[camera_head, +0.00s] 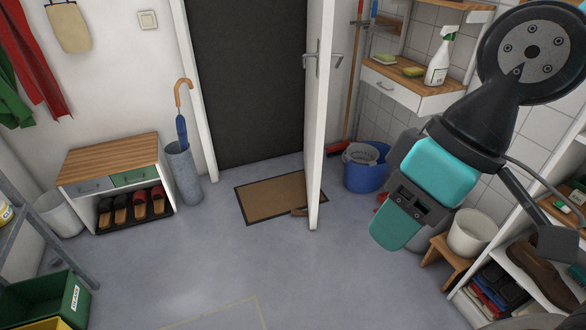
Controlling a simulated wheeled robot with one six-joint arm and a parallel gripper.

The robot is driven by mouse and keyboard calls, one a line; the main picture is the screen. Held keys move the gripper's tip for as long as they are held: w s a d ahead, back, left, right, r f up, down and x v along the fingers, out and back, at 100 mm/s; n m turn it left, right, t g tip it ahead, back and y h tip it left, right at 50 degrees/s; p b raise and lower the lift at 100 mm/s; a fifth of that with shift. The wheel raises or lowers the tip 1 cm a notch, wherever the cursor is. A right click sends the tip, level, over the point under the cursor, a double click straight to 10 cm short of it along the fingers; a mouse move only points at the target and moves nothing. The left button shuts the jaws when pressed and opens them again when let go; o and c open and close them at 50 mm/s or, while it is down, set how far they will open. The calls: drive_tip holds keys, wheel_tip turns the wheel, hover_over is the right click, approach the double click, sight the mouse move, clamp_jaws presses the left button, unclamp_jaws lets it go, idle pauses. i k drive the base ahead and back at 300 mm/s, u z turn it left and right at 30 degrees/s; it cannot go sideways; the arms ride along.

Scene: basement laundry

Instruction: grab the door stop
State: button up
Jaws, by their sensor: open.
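The door stop (299,212) is a small brown wedge on the floor. It lies at the foot of the open white door (319,120), by the right front corner of the doormat. My teal wrist housing hides part of the jaws.
The brown doormat (270,197) lies before the dark doorway. A blue bucket (364,178) and a broom stand behind the door. A shoe bench (112,160) and an umbrella stand (184,173) are at left, shelves at right. The floor in front is clear.

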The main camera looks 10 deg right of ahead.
sight(294, 211)
drive_tip(key=i, duration=1.3)
drive_tip(key=u, duration=0.3)
drive_tip(key=i, duration=1.15)
drive_tip(key=u, duration=0.1)
